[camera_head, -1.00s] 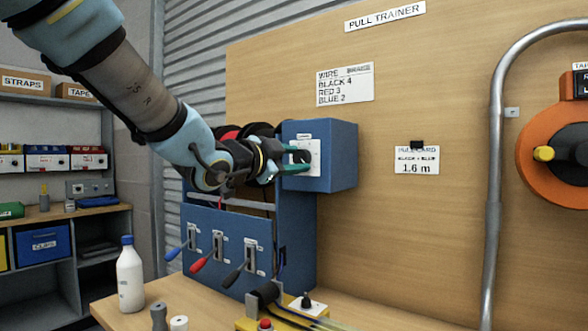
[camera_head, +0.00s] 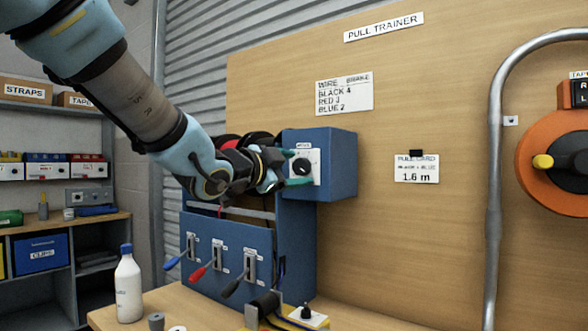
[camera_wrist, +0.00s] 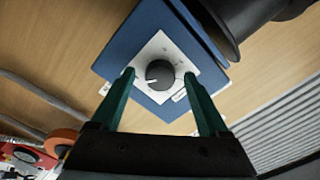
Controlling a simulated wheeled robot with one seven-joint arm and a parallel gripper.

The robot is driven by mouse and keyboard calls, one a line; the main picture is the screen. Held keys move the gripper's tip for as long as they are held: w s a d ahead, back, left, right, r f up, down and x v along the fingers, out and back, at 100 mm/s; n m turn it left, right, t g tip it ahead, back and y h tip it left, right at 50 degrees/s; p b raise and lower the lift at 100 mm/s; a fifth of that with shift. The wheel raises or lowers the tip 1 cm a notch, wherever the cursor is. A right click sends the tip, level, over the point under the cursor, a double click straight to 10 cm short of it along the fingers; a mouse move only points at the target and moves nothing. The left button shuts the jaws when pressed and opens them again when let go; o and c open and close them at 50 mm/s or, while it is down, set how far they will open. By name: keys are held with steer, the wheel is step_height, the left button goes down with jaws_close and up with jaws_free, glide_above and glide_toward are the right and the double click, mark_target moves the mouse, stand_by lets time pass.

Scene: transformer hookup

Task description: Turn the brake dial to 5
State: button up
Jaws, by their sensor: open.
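The brake dial (camera_head: 302,167) is a dark round knob on a white plate on the front of a blue box (camera_head: 340,165). In the wrist view the dial (camera_wrist: 160,74) shows a white pointer mark, and the plate's scale is too small to read. My gripper (camera_head: 296,168) is open in front of the plate. Its two green fingers stand apart on either side of the dial; in the wrist view my gripper (camera_wrist: 163,88) has clear gaps between each finger and the knob. I see no finger touching the dial.
Below is a blue panel (camera_head: 222,285) with blue, red and black levers. A wire card (camera_head: 344,94) lists black 4, red 3, blue 2. A white bottle (camera_head: 128,287) stands on the bench at left. A bent grey pipe (camera_head: 492,210) runs at right. Dark spools sit left of the box.

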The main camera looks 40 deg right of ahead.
steer(key=v, duration=1)
steer(key=shift+a+b, duration=0.35)
steer(key=shift+b, duration=0.05)
steer(key=w+a+f+n+t+y+p, duration=0.2)
steer(key=w+a+f+n+y+p, duration=0.1)
steer(key=w+a+f+n+y, duration=0.55)
steer(key=w+a+f+n+t+y+p, duration=0.25)
steer(key=w+a+f+n, duration=0.25)
steer(key=w+a+f, duration=0.45)
steer(key=s+a+f+n+g+y+p, duration=0.1)
steer(key=s+a+f+n+g+y, duration=0.2)
steer(key=a, duration=0.7)
steer(key=s+a+f+n+g+y+p, duration=0.2)
steer(key=s+a+f+n+g+y, duration=0.1)
steer(key=s+a+n, duration=0.4)
steer(key=s+a+f+g, duration=0.1)
steer(key=a+f, duration=0.1)
steer(key=a, duration=0.1)
steer(key=shift+s+a+f, duration=0.15)
steer(key=shift+s+f, duration=0.1)
steer(key=shift+f, duration=0.05)
steer(key=shift+n+g, duration=0.25)
